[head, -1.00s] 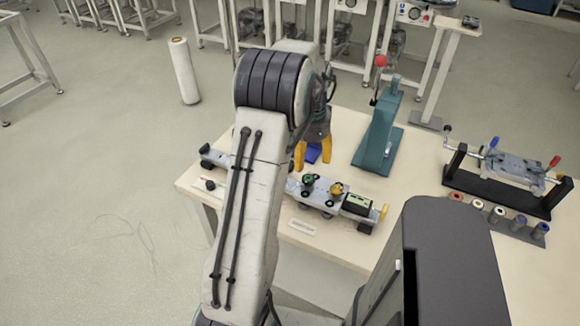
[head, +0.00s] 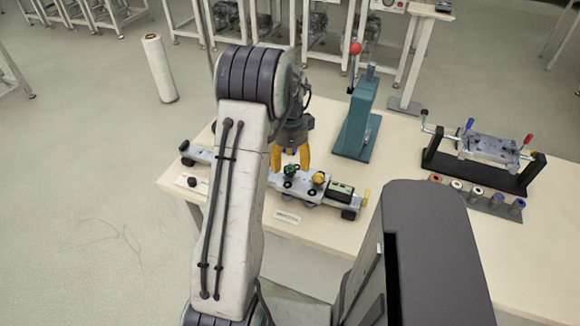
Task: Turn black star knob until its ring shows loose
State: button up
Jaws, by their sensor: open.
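A long grey fixture (head: 273,178) lies on the table, partly hidden by my arm. My gripper (head: 290,160) has two yellow fingers, open and apart, pointing down just behind the green knob in the picture. I see nothing held, and cannot tell whether the fingers touch anything.
A teal press (head: 356,125) with a red ball handle stands behind to the right. A black stand with a clamped grey part (head: 492,147) and a row of coloured cylinders (head: 477,195) sit further right. The front table strip is mostly clear, bar a small label (head: 287,217).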

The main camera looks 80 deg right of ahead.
aim_at(290, 170)
jog(key=shift+f, duration=1.4)
jog(key=shift+c, duration=0.5)
jog(key=c, duration=1.1)
jog(key=n+b, duration=0.1)
jog(key=n, duration=0.5)
jog(key=shift+f+b, duration=0.1)
jog(key=shift+b, duration=0.25)
jog(key=n+b, duration=0.1)
jog(key=n, duration=1.1)
jog(key=shift+a+n+b, duration=0.1)
jog(key=shift+n+b, duration=0.2)
jog(key=shift+b, duration=0.1)
jog(key=n, duration=0.6)
jog(key=shift+f, duration=0.1)
jog(key=shift+a+n, duration=0.1)
jog(key=shift+n, duration=0.2)
